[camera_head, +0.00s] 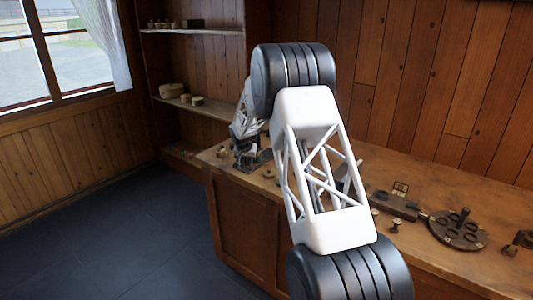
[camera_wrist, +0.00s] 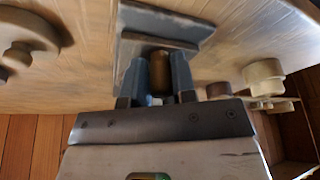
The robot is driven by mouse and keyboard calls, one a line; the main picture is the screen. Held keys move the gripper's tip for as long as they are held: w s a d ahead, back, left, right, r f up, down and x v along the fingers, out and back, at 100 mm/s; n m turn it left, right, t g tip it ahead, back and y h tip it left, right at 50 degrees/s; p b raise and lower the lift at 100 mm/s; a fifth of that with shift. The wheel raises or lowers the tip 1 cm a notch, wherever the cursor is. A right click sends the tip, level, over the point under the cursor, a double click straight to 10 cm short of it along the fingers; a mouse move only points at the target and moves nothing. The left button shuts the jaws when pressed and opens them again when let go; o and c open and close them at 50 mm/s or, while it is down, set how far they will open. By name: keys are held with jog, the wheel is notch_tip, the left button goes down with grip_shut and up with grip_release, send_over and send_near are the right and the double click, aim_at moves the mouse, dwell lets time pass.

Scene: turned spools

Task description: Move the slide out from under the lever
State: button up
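In the wrist view, my gripper (camera_wrist: 158,85) has its two blue-grey fingers apart, one on each side of a short brown upright peg (camera_wrist: 160,70). Little or no gap shows beside the peg, and I cannot tell whether both fingers press on it. A dark blue-grey stepped block or plate (camera_wrist: 166,22) lies just beyond the fingers; I cannot tell whether it is the slide or the lever. In the head view, my gripper (camera_head: 246,158) is low over the far left part of the wooden bench, and my arm hides much of that spot.
A dark mechanism (camera_head: 396,204) and a round holed disc (camera_head: 458,229) sit on the bench (camera_head: 430,262) at the right. A pale turned piece (camera_wrist: 263,75) stands right of my gripper in the wrist view, a rounded wooden piece (camera_wrist: 22,35) at left. Shelves (camera_head: 200,104) hold small items.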

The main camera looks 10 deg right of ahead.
jog(key=shift+o, duration=1.4)
jog(key=shift+s+d, duration=0.1)
jog(key=shift+s, duration=0.1)
jog(key=shift+w+r, duration=0.2)
jog(key=shift+r, duration=3.15)
jog(key=shift+c, duration=0.2)
grip_shut()
jog(key=shift+r, duration=0.2)
jog(key=shift+r, duration=1.85)
